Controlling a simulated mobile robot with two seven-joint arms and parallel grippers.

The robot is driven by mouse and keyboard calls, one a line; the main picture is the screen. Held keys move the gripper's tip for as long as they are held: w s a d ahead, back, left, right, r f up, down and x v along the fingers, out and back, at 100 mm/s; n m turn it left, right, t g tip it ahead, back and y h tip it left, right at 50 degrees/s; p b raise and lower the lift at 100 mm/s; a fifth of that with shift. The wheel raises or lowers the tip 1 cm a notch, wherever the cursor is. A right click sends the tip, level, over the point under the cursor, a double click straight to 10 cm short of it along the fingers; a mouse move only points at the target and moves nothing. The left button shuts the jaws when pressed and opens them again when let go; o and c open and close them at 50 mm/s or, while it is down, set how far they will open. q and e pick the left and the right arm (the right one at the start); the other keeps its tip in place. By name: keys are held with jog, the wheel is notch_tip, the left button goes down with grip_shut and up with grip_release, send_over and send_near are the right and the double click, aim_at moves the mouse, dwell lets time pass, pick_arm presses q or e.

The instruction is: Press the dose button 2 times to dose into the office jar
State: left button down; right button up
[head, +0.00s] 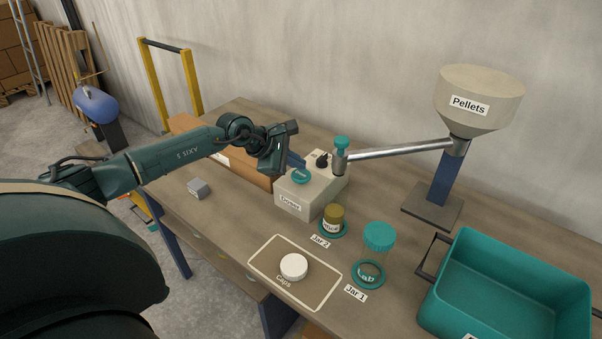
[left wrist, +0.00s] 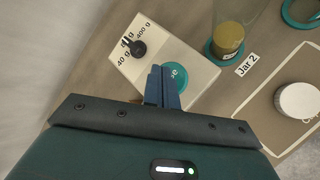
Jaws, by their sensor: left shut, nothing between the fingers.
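The doser box (head: 322,192) stands on the bench, with a round teal dose button (head: 301,176) on top. My left gripper (head: 300,163) is shut and empty just above the box. In the left wrist view its blue fingers (left wrist: 161,72) overlap the left part of the dose button (left wrist: 178,76); I cannot tell whether they touch it. The jar at Jar 2 (head: 333,215) holds amber material at its bottom. A jar with a teal top (head: 379,236) stands at Jar 1.
A pellet hopper (head: 480,98) stands at the back right. Its pipe (head: 400,150) ends in a nozzle beside the doser. A black knob (left wrist: 138,49) sits on the box. A white cap (head: 294,266) lies in the caps area. A teal bin (head: 510,290) fills the right front.

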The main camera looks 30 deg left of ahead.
aim_at(297, 175)
pick_arm(q)
jog(key=shift+r+p, duration=1.35)
jog(key=shift+r, duration=1.15)
pick_arm(e)
jog(key=shift+r, duration=1.55)
jog(key=shift+f, duration=0.1)
